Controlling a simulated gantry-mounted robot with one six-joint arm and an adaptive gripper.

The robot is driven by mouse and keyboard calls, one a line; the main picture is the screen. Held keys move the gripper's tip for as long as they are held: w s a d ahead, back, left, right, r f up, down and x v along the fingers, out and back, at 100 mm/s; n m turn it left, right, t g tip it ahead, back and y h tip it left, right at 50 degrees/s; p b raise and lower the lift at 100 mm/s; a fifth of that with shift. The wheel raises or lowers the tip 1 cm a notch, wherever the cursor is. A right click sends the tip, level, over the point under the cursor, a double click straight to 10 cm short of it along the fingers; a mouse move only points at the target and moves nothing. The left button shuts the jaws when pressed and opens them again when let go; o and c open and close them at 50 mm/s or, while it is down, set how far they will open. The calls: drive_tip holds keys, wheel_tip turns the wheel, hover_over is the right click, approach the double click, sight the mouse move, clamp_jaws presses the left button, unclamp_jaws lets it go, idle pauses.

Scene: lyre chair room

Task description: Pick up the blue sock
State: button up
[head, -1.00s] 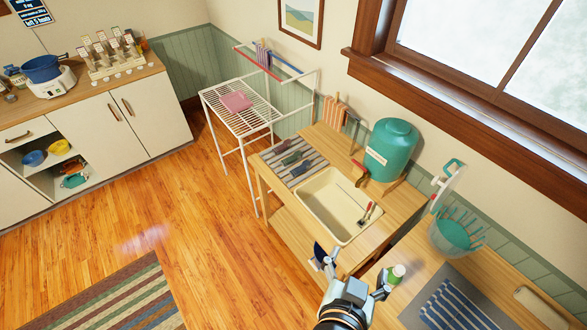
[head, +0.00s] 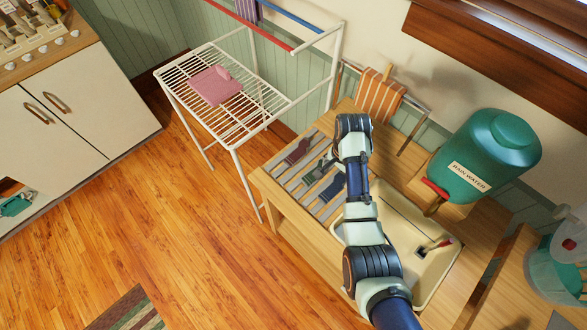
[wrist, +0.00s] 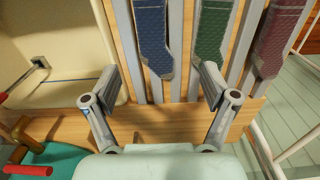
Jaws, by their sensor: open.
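The blue sock (head: 332,188) lies on the slatted drainboard (head: 276,168) left of the sink, nearest to the sink of three socks. In the wrist view the blue sock (wrist: 152,40) is at top centre, its near end ahead of and between my fingertips. My gripper (wrist: 159,82) is open and empty, its two fingers spread apart. In the head view my wrist hides the fingers. A green sock (wrist: 213,32) lies beside the blue one, ahead of my right-hand finger. A maroon sock (wrist: 278,38) lies farther right.
The cream sink (head: 440,262) holds a red-handled utensil (head: 436,246). A green rain-water tank (head: 490,155) stands at right. An orange striped towel (head: 380,95) hangs behind the drainboard. A white drying rack (head: 190,68) with a pink cloth (head: 216,84) stands at left.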

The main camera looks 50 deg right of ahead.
sight(334, 186)
drive_tip(key=shift+s+a+f, duration=0.1)
drive_tip(key=shift+s+a, duration=0.05)
drive_tip(key=shift+s, duration=0.1)
drive_tip(key=shift+s+a+f, duration=0.1)
drive_tip(key=shift+s+f, duration=0.15)
drive_tip(key=shift+f, duration=0.8)
drive_tip(key=f, duration=0.2)
drive_tip(key=f+b, duration=0.1)
drive_tip(key=f, duration=0.2)
drive_tip(key=shift+w+f, duration=0.2)
drive_tip(key=shift+f, duration=0.1)
drive_tip(key=c, duration=1.1)
drive_tip(key=shift+r, duration=0.15)
drive_tip(key=shift+w+r+p, duration=0.1)
drive_tip(key=shift+r+p, duration=3.65)
drive_tip(key=shift+r, duration=6.2)
